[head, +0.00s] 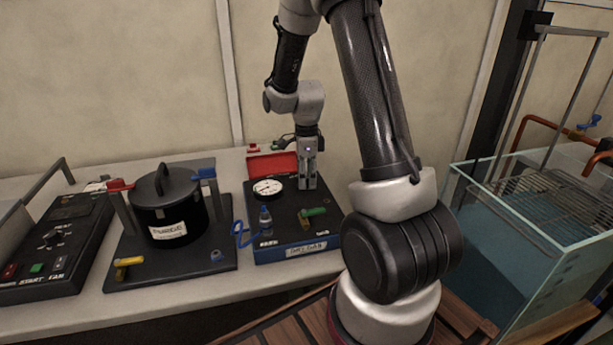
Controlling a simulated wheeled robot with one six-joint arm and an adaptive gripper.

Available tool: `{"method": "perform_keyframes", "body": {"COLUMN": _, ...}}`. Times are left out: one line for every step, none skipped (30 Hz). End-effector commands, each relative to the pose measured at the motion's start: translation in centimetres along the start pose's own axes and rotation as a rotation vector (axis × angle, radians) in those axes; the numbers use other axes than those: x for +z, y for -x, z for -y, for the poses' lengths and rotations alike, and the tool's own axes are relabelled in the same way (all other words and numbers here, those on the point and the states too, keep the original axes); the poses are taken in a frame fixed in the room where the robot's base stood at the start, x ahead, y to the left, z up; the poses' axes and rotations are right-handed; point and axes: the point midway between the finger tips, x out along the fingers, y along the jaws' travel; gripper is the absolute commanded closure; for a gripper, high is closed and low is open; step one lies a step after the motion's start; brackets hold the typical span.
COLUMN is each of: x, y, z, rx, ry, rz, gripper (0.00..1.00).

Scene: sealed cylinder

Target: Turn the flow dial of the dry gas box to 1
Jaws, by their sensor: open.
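The dry gas box (290,248) is a low black and blue box on the bench, with a "DRY GAS" label on its front. On its top are a round white-faced gauge (267,187), a green handle (314,212) and a blue-topped fitting (265,214). I cannot clearly make out the flow dial or its setting; it may be hidden by my gripper. My gripper (308,186) points down over the back right part of the box top, right of the gauge and behind the green handle. Its jaws are open. I cannot tell whether the fingertips touch anything.
Left of the box stands a black lidded "PURGE" pot (169,215) on a dark base with red, blue and yellow handles. A control panel (48,245) is at far left. A red tray (272,164) lies behind the box. A glass water tank (530,230) stands at right.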

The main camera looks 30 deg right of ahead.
Motion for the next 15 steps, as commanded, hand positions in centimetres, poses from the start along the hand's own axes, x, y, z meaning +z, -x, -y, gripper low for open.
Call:
{"method": "perform_keyframes", "body": {"x": 0.0, "y": 0.01, "z": 0.0, "rx": 0.0, "ry": 0.0, "rz": 0.0, "gripper": 0.54}}
{"method": "perform_keyframes", "body": {"x": 0.0, "y": 0.02, "z": -0.01, "rx": 0.0, "ry": 0.0, "rz": 0.0, "gripper": 0.54}}
{"method": "perform_keyframes", "body": {"x": 0.0, "y": 0.02, "z": -0.01, "rx": 0.0, "ry": 0.0, "rz": 0.0, "gripper": 0.58}}
{"method": "perform_keyframes", "body": {"x": 0.0, "y": 0.02, "z": -0.01, "rx": 0.0, "ry": 0.0, "rz": 0.0, "gripper": 0.63}}
{"method": "perform_keyframes", "body": {"x": 0.0, "y": 0.02, "z": -0.01, "rx": 0.0, "ry": 0.0, "rz": 0.0, "gripper": 0.69}}
{"method": "perform_keyframes", "body": {"x": 0.0, "y": 0.03, "z": -0.01, "rx": 0.0, "ry": 0.0, "rz": 0.0, "gripper": 0.76}}
{"method": "perform_keyframes", "body": {"x": 0.0, "y": 0.03, "z": -0.01, "rx": 0.0, "ry": 0.0, "rz": 0.0, "gripper": 0.81}}
{"method": "perform_keyframes", "body": {"x": 0.0, "y": 0.03, "z": -0.01, "rx": 0.0, "ry": 0.0, "rz": 0.0, "gripper": 0.87}}
{"method": "perform_keyframes", "body": {"x": 0.0, "y": 0.03, "z": -0.01, "rx": 0.0, "ry": 0.0, "rz": 0.0, "gripper": 0.94}}
{"method": "perform_keyframes", "body": {"x": 0.0, "y": 0.04, "z": -0.01, "rx": 0.0, "ry": 0.0, "rz": 0.0, "gripper": 1.0}}
{"method": "perform_keyframes", "body": {"x": 0.0, "y": 0.04, "z": -0.01, "rx": 0.0, "ry": 0.0, "rz": 0.0, "gripper": 1.0}}
{"method": "perform_keyframes", "body": {"x": 0.0, "y": 0.04, "z": 0.0, "rx": 0.0, "ry": 0.0, "rz": 0.0, "gripper": 1.0}}
{"method": "perform_keyframes", "body": {"x": 0.0, "y": 0.04, "z": 0.0, "rx": 0.0, "ry": 0.0, "rz": 0.0, "gripper": 1.0}}
{"method": "perform_keyframes", "body": {"x": -0.01, "y": 0.04, "z": -0.01, "rx": 0.0, "ry": 0.001, "rz": 0.0, "gripper": 1.0}}
{"method": "perform_keyframes", "body": {"x": 0.0, "y": 0.04, "z": 0.0, "rx": 0.0, "ry": 0.002, "rz": 0.0, "gripper": 1.0}}
